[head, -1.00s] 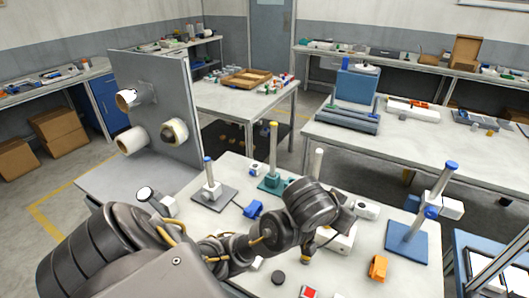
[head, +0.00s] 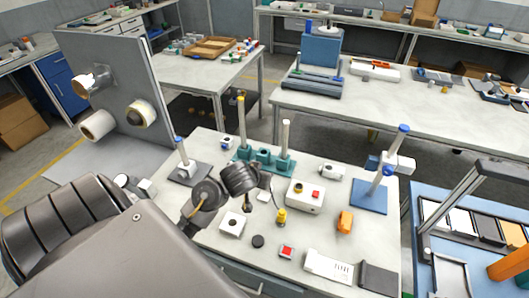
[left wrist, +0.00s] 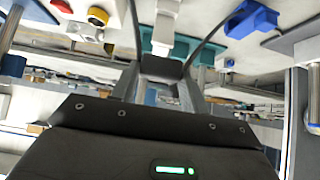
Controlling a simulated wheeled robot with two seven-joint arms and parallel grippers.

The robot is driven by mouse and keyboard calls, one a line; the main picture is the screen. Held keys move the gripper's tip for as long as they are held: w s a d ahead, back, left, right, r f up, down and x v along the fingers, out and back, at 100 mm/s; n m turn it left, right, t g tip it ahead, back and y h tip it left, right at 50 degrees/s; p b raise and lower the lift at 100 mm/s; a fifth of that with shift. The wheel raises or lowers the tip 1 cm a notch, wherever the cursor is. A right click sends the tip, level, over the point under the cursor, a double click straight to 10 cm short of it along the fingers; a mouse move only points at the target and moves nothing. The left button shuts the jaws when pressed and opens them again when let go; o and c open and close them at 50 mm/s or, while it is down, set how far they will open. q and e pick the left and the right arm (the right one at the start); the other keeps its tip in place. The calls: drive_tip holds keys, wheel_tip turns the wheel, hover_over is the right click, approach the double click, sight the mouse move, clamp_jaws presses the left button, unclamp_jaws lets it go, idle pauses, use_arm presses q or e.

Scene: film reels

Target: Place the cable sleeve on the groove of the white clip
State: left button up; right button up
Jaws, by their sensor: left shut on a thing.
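My left gripper (head: 264,186) is over the middle of the near white table, in front of the teal base with posts. In the left wrist view the left gripper (left wrist: 165,65) is shut on a stepped white piece (left wrist: 166,22) that sticks out beyond the fingertips. I cannot tell for certain that this piece is the cable sleeve. A white fitting with a dark round opening (head: 331,171) lies at the table's back right; I cannot tell whether it is the white clip. Its groove is not clear. My right gripper is out of view.
A teal base (head: 243,168) bears tall posts behind the gripper. A blue-based post (head: 369,196) stands at right, a grey-based post (head: 188,174) at left. A white button box (head: 304,197), yellow button (head: 282,217) and orange block (head: 345,221) crowd the table's middle and right.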

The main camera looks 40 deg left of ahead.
use_arm(q)
drive_tip(key=b, duration=1.1)
approach(264, 197)
drive_tip(key=x, duration=0.3)
drive_tip(key=shift+w+a+f, duration=0.1)
drive_tip(key=shift+w+a, duration=0.05)
drive_tip(key=shift+w, duration=0.25)
drive_tip(key=shift+w+p, duration=0.1)
drive_tip(key=shift+p, duration=0.25)
drive_tip(key=w, duration=0.2)
drive_tip(key=w+a, duration=0.1)
drive_tip(key=shift+w+a+p, duration=0.15)
drive_tip(key=shift+w+p, duration=0.2)
drive_tip(key=shift+f+b, duration=0.6)
drive_tip(key=shift+c, duration=0.3)
drive_tip(key=shift+r, duration=0.1)
